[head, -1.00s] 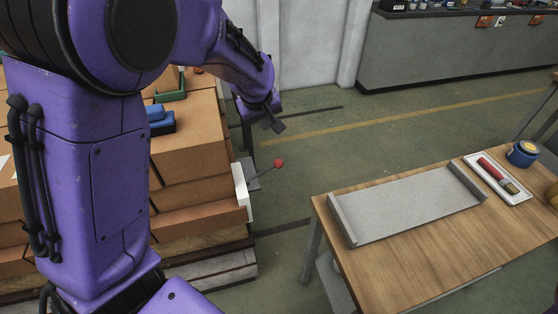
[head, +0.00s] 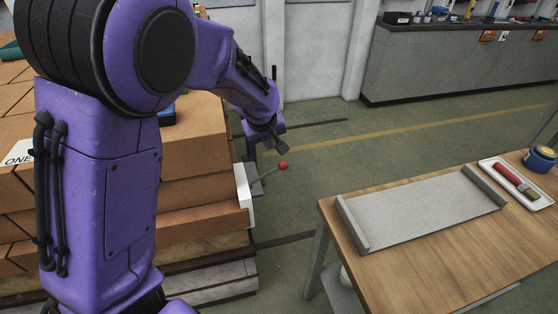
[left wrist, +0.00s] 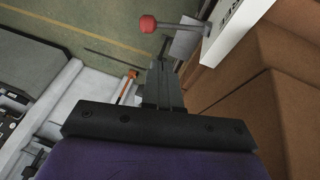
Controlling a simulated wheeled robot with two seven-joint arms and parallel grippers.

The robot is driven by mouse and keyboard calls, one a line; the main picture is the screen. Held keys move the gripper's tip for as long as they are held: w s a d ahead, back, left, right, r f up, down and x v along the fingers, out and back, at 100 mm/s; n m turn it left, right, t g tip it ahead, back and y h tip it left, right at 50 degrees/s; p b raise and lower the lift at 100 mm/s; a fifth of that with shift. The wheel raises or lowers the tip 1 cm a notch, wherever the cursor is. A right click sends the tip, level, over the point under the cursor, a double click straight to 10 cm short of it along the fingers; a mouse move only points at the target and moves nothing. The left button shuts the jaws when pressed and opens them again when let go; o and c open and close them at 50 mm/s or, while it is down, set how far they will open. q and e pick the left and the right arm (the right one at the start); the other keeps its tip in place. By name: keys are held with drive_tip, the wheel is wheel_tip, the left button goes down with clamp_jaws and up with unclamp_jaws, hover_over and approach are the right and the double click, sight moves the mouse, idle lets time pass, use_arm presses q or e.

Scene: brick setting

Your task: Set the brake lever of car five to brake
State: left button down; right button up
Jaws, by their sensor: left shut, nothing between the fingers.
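The brake lever (head: 272,171) is a thin rod with a red ball knob (head: 283,164), rising to the right from a grey bracket beside a white plate (head: 245,194) on the brick-loaded car (head: 210,288). In the left wrist view the knob (left wrist: 148,23) is at the top, and the white plate (left wrist: 236,27) has lettering ending in "REE". My left gripper (head: 278,147) is shut and empty, just above and behind the knob in the head view. Its fingers (left wrist: 161,68) appear apart from the lever. No number five is readable. My right gripper is out of view.
Stacked brown bricks (head: 195,150) fill the left, with a sheet reading "ONE" (head: 18,153). A wooden table (head: 410,270) with a grey tray (head: 420,212) stands at right. A grey counter (head: 450,65) is at the back. Open floor (head: 340,165) lies between.

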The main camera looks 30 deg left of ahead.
use_arm(q)
approach(279, 164)
wheel_tip(279, 164, down, 3)
drive_tip(key=a, duration=0.2)
drive_tip(key=w+f, duration=0.1)
drive_tip(key=w+d+f+p, duration=0.1)
drive_tip(key=shift+w+f, duration=0.3)
drive_tip(key=shift+f, duration=0.05)
